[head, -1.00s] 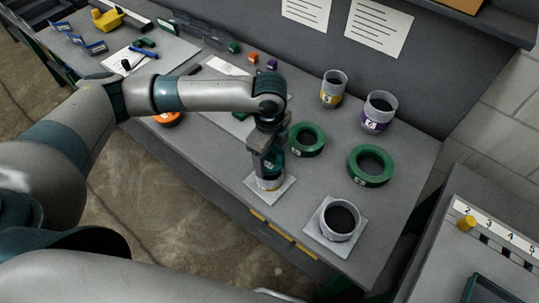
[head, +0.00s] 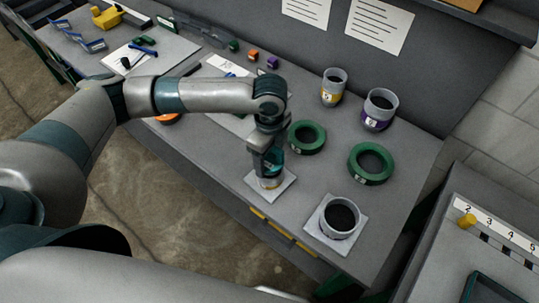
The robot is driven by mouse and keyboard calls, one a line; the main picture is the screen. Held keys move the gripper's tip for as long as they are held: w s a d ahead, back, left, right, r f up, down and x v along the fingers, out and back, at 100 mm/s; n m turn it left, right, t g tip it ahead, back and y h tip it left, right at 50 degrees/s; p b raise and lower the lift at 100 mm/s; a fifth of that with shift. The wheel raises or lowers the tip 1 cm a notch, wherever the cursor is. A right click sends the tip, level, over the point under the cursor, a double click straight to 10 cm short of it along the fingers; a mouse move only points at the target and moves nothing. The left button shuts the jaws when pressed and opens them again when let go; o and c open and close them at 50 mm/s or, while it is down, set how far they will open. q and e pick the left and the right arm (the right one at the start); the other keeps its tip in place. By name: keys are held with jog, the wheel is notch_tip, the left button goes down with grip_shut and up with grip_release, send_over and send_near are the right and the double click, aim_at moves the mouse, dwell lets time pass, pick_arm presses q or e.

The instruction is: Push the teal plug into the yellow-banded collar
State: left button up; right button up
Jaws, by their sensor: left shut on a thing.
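The yellow-banded collar (head: 270,184) is a short grey ring on a white square plate near the front edge of the bench. My left gripper (head: 271,168) points down directly over it, shut on the teal plug (head: 272,163). The plug is at the collar's mouth. Most of the plug and the collar's opening are hidden by the fingers, so I cannot tell how deep the plug sits. My right gripper is not in view.
A larger open grey collar (head: 340,217) stands on another plate to the right. Two green rings (head: 371,164) lie behind. A yellow-banded cup (head: 333,88) and a purple-banded cup (head: 379,109) stand near the back wall. A numbered rack (head: 497,231) is at right.

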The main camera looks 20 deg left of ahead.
aim_at(269, 159)
pick_arm(q)
jog(key=shift+f+b, duration=0.4)
jog(key=shift+f, duration=1.15)
jog(key=o, duration=1.3)
jog(key=shift+r, duration=0.1)
jog(key=shift+r+b, duration=0.3)
jog(key=shift+r, duration=0.3)
notch_tip(269, 159, up, 14)
jog(key=b, duration=0.3)
jog(key=shift+r+b, duration=0.25)
jog(key=shift+b, duration=0.1)
jog(key=shift+r, duration=0.8)
